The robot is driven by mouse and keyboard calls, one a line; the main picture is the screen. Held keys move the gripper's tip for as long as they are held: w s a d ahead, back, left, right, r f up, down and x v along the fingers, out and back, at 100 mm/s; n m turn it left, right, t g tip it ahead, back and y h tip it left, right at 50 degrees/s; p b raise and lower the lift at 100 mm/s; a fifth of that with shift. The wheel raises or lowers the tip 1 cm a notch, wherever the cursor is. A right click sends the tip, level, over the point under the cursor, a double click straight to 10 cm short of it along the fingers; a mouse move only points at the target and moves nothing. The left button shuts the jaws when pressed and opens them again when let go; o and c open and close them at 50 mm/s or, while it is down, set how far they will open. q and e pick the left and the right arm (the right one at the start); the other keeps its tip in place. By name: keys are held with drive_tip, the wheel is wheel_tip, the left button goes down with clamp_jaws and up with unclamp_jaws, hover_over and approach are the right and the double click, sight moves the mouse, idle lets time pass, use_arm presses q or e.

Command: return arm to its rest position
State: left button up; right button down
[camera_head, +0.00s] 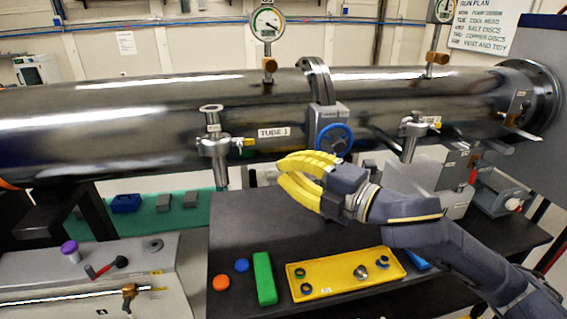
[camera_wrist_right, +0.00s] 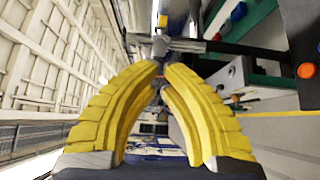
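My right gripper (camera_head: 280,172) has yellow ribbed fingers and reaches in from the right, in front of the beam pipe (camera_head: 150,115) and above the black table (camera_head: 240,215). In the right wrist view its fingertips (camera_wrist_right: 162,67) come together, with nothing visible held between them. The fingers point left, just below the blue handwheel (camera_head: 335,139) in the head view. I cannot tell how near they are to the pipe. My right arm (camera_head: 430,235) is bent and stretched over the table's right side. My left gripper is not in view.
On the table are a yellow tray (camera_head: 335,290) with several small rings, a green block (camera_head: 264,278), an orange disc (camera_head: 221,282) and a blue disc (camera_head: 241,265). Valves (camera_head: 216,147) hang from the pipe. A grey cabinet (camera_head: 110,255) stands left.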

drive_tip(key=s+d+f+m+t+h, duration=0.1)
drive_tip(key=d+f+m+h, duration=0.5)
drive_tip(key=f, duration=0.8)
drive_tip(key=s+d+f+m+t+h, duration=0.1)
drive_tip(key=d+f+m+h, duration=0.4)
drive_tip(key=d+f+m, duration=0.6)
drive_tip(key=s+d+f+m+g+h, duration=0.1)
drive_tip(key=s+d+f+g+h, duration=0.1)
drive_tip(key=s+d+f, duration=0.35)
drive_tip(key=s+d+f+m+g+h, duration=0.2)
drive_tip(key=s+d+f+h, duration=0.1)
drive_tip(key=s+f, duration=0.6)
drive_tip(key=s+d+f+m+g+h, duration=0.1)
drive_tip(key=s+d+f+g+h, duration=0.15)
drive_tip(key=s+d+f, duration=0.35)
drive_tip(key=s+a+f+g+y, duration=0.1)
drive_tip(key=a+f, duration=0.1)
drive_tip(key=f, duration=0.8)
drive_tip(key=s+a+f+g+y, duration=0.1)
drive_tip(key=a+f, duration=0.2)
drive_tip(key=f, duration=0.8)
drive_tip(key=s+a+f+g+y, duration=0.1)
drive_tip(key=s+a+f, duration=0.1)
drive_tip(key=f, duration=0.8)
drive_tip(key=s+f+m+g+y, duration=0.1)
drive_tip(key=s+f+m+g, duration=0.1)
drive_tip(key=s+f, duration=1.9)
drive_tip(key=shift+s+m+g+y, duration=0.2)
drive_tip(key=shift+m+g+y, duration=0.15)
drive_tip(key=shift+m, duration=0.35)
